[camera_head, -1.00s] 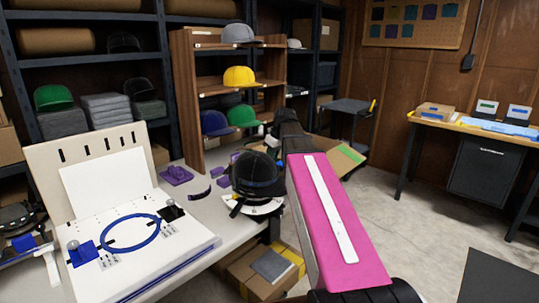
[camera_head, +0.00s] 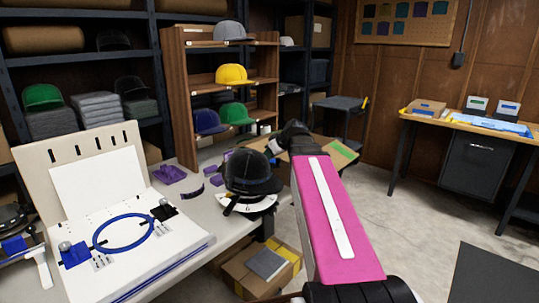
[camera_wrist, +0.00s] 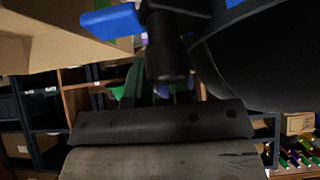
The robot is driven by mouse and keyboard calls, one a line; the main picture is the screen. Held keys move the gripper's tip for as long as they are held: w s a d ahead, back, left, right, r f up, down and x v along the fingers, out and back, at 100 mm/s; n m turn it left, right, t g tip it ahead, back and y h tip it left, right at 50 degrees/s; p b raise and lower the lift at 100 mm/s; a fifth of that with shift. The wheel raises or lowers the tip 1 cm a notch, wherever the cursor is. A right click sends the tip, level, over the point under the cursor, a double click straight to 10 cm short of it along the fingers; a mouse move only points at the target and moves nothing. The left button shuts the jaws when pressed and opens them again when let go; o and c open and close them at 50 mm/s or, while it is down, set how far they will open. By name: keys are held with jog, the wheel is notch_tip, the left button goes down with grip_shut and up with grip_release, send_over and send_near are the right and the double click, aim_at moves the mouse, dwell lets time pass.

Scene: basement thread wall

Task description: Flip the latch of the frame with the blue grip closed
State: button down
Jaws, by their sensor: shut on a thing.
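A black cap (camera_head: 250,172) sits on a round white-edged holder (camera_head: 252,203) at the table's right end. My gripper (camera_head: 274,147) is just behind and right of the cap, small and partly hidden, at the end of my pink arm. In the wrist view, a blue bar (camera_wrist: 108,20), which looks like the blue grip, runs behind my dark finger (camera_wrist: 166,45). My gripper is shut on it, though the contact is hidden. A large dark curved shape fills the upper right there. The latch cannot be made out.
A white board (camera_head: 130,280) with a blue hoop (camera_head: 94,243) lies on the table at left. Purple pieces (camera_head: 170,174) lie behind it. A wooden rack (camera_head: 183,110) with caps stands behind. Boxes (camera_head: 245,285) are under the table.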

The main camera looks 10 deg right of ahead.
jog(key=shift+s+f, duration=0.1)
jog(key=c, duration=1.4)
grip_release()
jog(key=shift+a, duration=0.1)
jog(key=shift+o, duration=0.4)
jog(key=v, duration=1)
jog(key=shift+r, duration=0.35)
jog(key=shift+s, duration=0.15)
